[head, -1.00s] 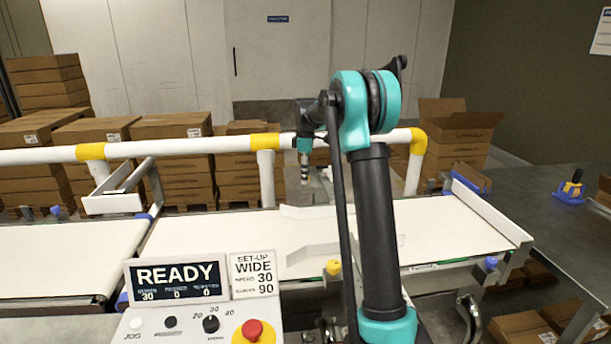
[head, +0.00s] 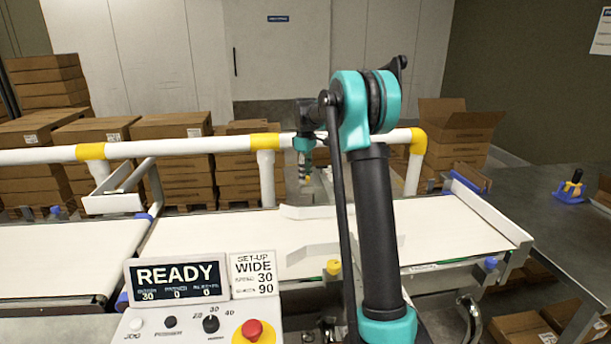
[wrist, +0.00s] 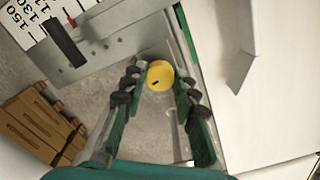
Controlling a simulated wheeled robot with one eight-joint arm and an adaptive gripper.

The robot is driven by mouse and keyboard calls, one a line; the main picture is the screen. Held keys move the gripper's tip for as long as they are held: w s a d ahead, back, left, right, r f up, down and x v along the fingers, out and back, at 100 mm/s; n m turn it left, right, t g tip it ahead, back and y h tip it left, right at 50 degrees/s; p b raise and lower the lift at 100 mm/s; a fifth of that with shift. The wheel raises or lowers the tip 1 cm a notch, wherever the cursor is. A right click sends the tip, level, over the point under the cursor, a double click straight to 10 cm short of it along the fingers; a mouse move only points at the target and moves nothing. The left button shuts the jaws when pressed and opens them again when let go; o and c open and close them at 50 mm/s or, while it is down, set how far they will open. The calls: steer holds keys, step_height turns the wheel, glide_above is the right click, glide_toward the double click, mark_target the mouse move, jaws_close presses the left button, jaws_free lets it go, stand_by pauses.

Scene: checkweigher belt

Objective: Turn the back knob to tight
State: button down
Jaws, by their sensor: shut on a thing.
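The back knob (wrist: 159,75) is yellow with a small dark mark on its face and sits beside the belt frame in the wrist view. My gripper (wrist: 155,88) has its two green fingers with black pads on either side of the knob, closed on it. In the head view my gripper (head: 305,168) points down at the far side of the belt, small and partly unclear. A second yellow knob (head: 333,267) stands at the near side of the belt.
White guide rails (head: 318,212) lie along the belt (head: 225,235). A white pipe rail (head: 190,147) with yellow joints runs behind my gripper. A scale (wrist: 28,22) is beside the back knob. The display (head: 178,279) reads READY; the set-up card (head: 255,276) reads WIDE.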

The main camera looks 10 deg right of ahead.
steer(key=m, duration=0.4)
steer(key=shift+m, duration=0.3)
steer(key=m, duration=1)
steer(key=shift+m, duration=0.4)
steer(key=m, duration=0.4)
steer(key=shift+m, duration=0.3)
steer(key=c, duration=1.2)
jaws_free()
steer(key=shift+o, duration=0.2)
step_height(320, 180, up, 12)
